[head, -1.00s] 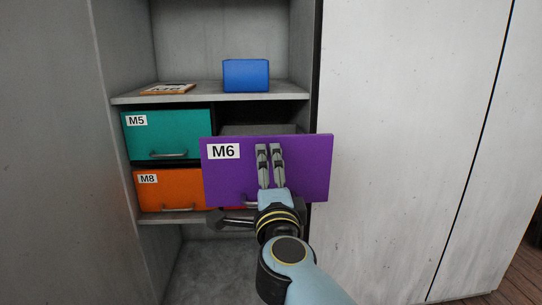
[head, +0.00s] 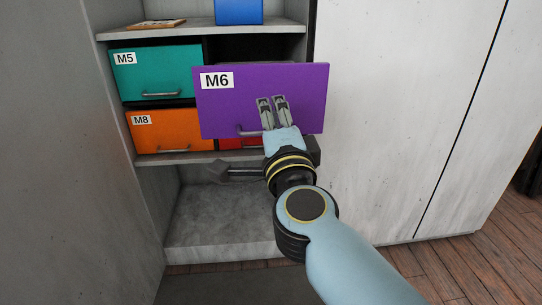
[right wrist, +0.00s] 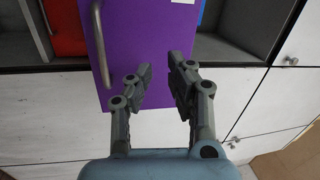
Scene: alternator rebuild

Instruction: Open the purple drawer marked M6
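The purple drawer marked M6 (head: 230,105) stands pulled out, its front well forward of the teal and orange drawers. Its metal handle (head: 250,131) is low on the front, partly hidden by my right gripper. My right gripper (head: 272,99) is in front of the drawer's face. In the right wrist view, the fingers (right wrist: 160,70) are apart with nothing between them. The handle (right wrist: 97,45) lies to their left, outside the fingers, and the purple front (right wrist: 130,35) is behind them. My left gripper is not in view.
A teal drawer M5 (head: 160,75) and an orange drawer M8 (head: 165,133) are shut on the left. A red drawer (head: 232,144) shows partly under M6. A blue box (head: 238,12) sits on the shelf above. Pale cabinet doors (head: 400,100) stand to the right.

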